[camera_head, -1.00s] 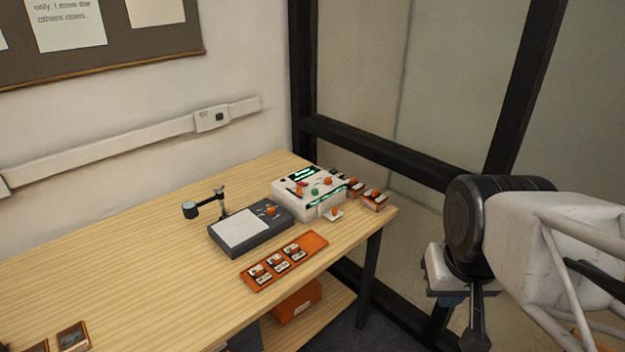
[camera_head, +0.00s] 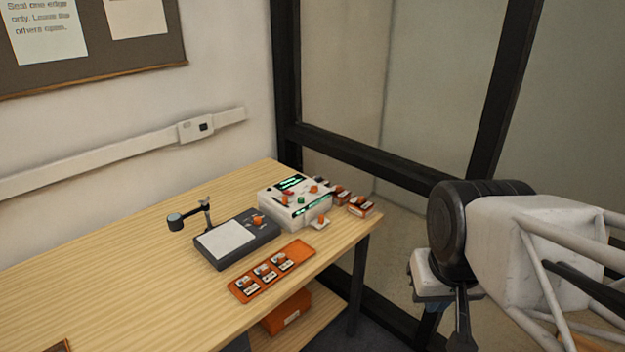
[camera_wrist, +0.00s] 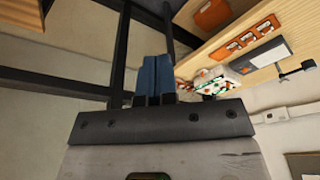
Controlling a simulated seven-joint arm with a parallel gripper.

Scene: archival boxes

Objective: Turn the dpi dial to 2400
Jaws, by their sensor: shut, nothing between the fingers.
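A white scanner-like box (camera_head: 293,204) sits near the right end of the wooden table. It has orange knobs, a green button and lit green displays on it. Which knob is the dpi dial, and where it points, is too small to tell. The box also shows in the wrist view (camera_wrist: 213,82). My gripper (camera_wrist: 154,60) shows its blue fingers together, with nothing between them, in the wrist view. In the head view my gripper is at the right, off the table's right end and well apart from the box.
A dark grey flat unit with a white pad (camera_head: 226,240) and a small arm lamp (camera_head: 190,217) stand left of the box. An orange tray (camera_head: 297,253) holds several small items. Orange-and-white blocks (camera_head: 360,206) lie right of the box. A black-framed glass wall (camera_head: 350,153) stands behind.

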